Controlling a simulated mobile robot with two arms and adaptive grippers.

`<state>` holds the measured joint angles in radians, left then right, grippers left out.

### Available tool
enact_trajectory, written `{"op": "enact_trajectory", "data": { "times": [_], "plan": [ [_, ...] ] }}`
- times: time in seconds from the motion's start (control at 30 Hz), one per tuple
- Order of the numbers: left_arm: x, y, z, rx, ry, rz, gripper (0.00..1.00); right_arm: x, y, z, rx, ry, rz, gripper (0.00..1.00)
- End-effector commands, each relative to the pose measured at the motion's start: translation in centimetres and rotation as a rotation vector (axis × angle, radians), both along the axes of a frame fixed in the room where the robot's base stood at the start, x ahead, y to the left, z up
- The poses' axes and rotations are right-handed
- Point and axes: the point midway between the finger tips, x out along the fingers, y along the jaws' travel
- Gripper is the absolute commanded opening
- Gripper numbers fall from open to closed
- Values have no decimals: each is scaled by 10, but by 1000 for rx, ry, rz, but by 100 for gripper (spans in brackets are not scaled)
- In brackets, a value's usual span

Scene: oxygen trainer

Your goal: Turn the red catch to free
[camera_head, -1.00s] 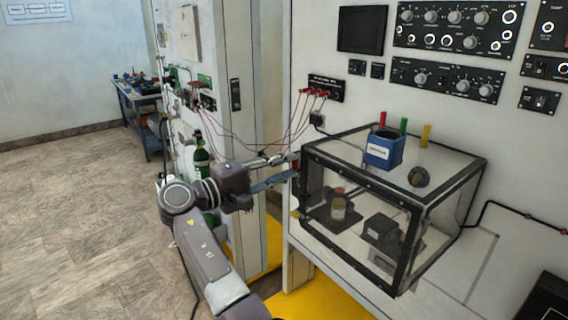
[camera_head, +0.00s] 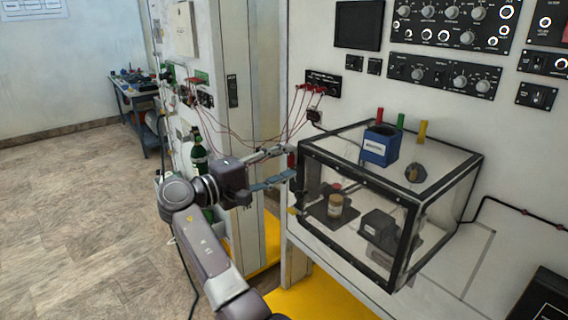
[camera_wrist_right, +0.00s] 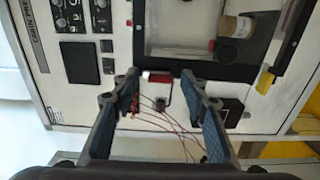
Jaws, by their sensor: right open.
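The red catch (camera_head: 291,161) is a small upright red piece by the left front edge of the clear box (camera_head: 440,165) with a black frame. In the wrist view the red catch (camera_wrist_right: 162,91) shows with a pale end, in the gap between my fingertips and a little beyond them. My right gripper (camera_head: 280,167) reaches in from the left, its two blue-padded fingers spread on either side of the catch. In the wrist view my right gripper (camera_wrist_right: 160,84) is open, with nothing held. I cannot tell whether a finger touches the catch. My left gripper is out of view.
Red leads (camera_head: 290,125) hang from the wall panel close above the gripper. Floor at left is clear.

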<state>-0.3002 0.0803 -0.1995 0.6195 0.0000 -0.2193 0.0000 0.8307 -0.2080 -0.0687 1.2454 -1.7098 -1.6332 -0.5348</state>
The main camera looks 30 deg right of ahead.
Motion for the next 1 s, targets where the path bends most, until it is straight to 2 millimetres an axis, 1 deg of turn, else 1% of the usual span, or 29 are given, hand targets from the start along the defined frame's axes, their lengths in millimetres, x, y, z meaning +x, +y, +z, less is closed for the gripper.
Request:
{"op": "enact_trajectory", "data": {
  "times": [0.13, 0.33, 0.5, 0.63, 1.0],
  "plan": [
    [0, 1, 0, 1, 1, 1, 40, 0, 12, -1, 0, 1, 3, 41],
    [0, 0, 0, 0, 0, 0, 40, -3, 45, -1, 2, 1, 2, 41],
    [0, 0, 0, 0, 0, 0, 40, -5, 66, 0, 1, 0, 0, 41],
    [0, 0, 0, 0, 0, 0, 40, -6, 72, 0, 0, -1, -1, 41],
    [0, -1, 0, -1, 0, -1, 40, -6, 72, 0, 1, 0, -2, 41]
  ]
}}
